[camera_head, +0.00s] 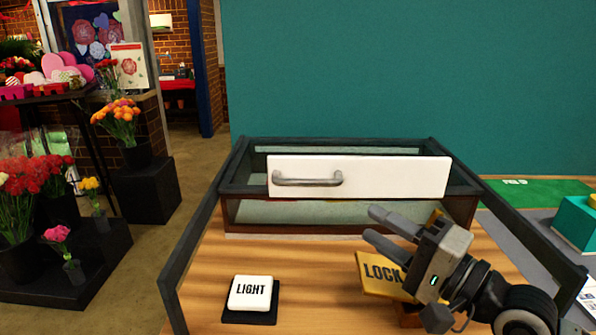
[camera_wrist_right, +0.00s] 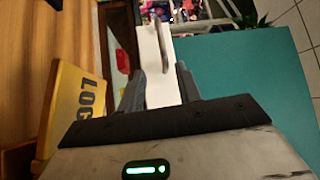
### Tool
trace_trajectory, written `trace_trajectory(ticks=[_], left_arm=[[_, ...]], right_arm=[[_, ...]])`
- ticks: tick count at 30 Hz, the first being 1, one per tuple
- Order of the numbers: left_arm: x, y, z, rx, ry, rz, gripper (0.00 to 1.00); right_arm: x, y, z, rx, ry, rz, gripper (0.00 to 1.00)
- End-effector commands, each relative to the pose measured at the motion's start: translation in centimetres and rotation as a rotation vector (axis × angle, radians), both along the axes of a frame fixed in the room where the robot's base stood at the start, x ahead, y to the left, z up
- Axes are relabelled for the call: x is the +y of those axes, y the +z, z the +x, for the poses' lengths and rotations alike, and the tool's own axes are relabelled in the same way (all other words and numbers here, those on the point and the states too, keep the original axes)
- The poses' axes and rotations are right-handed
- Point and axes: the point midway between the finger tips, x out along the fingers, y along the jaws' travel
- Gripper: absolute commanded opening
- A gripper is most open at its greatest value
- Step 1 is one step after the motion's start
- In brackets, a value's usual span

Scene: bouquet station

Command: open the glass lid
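A dark-framed glass case (camera_head: 352,212) stands on the wooden counter. A white panel (camera_head: 405,178) with a grey bar handle (camera_head: 307,181) spans its upper front. I cannot tell from the frames whether this panel belongs to the glass lid. My right gripper (camera_head: 370,223) is in front of the case, below and right of the handle, its fingers pointing left. In the right wrist view its fingers (camera_wrist_right: 160,88) are apart with nothing between them, and the white panel (camera_wrist_right: 153,50) shows beyond. My left gripper is not in view.
A yellow LOCK sign (camera_head: 377,275) is partly hidden behind my right gripper; it also shows in the wrist view (camera_wrist_right: 78,105). A white LIGHT button (camera_head: 250,292) sits at the front left. Dark rails (camera_head: 195,232) flank the counter. Flower stands (camera_head: 145,190) are far left.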

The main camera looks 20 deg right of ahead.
Motion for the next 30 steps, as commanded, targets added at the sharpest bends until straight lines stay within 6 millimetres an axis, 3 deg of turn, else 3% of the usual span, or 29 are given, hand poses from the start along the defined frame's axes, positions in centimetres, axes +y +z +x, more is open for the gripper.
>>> trace_trajectory(ticks=[7, 21, 30], left_arm=[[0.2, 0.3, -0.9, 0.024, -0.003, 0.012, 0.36], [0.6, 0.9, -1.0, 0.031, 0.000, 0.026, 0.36], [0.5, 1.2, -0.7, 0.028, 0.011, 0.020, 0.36]], right_arm=[[1.4, 0.8, 2.4, -0.005, 0.001, 0.003, 0.34], [6.0, 1.8, 10.7, -0.002, 0.000, 0.001, 0.34], [7.6, 2.0, 13.4, 0.000, 0.000, -0.001, 0.34]])
